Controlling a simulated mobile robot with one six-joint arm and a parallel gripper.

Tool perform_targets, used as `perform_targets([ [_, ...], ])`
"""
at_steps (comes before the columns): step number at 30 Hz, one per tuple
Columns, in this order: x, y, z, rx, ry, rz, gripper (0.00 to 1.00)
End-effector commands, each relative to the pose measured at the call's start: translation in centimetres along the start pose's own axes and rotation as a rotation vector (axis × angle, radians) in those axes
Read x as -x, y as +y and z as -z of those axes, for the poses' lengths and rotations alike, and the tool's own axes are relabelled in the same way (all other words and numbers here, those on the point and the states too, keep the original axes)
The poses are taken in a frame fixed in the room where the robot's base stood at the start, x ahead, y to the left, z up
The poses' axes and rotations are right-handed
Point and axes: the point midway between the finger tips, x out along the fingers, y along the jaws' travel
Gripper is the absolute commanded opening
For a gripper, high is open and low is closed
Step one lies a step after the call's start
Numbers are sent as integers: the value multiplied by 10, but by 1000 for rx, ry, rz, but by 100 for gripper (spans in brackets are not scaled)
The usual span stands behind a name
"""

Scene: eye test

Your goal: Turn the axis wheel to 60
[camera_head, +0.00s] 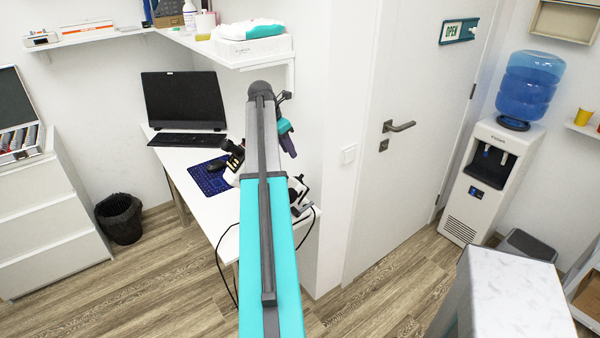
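No axis wheel can be made out in this view. A white and black device that looks like a microscope (234,160) stands on the white desk, largely hidden behind my teal arm. More white and black parts (299,192) show to the right of the arm, with cables hanging down; I cannot tell whether they belong to the same device. My arm reaches up and away through the middle of the picture. Small dark and teal parts near its far end (286,138) show above the desk. My gripper's fingers cannot be made out, nor whether they hold anything.
The desk (200,218) also bears a laptop (184,101) and a dark blue mat (209,177). A black bin (120,218) and white drawers (45,225) are at left. A closed door (410,80), a water dispenser (488,175) and a grey-white cabinet (515,295) are at right. Wooden floor is clear at front left.

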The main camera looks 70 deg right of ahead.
Motion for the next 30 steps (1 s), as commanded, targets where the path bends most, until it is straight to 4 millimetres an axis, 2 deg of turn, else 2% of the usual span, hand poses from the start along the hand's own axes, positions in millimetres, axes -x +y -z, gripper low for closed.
perform_targets([
  [5, -4, 0, -1, -1, 0, 1, 27],
  [11, -18, -1, -2, -1, 1, 2, 27],
  [30, -92, -1, -2, -2, 1, 2, 27],
])
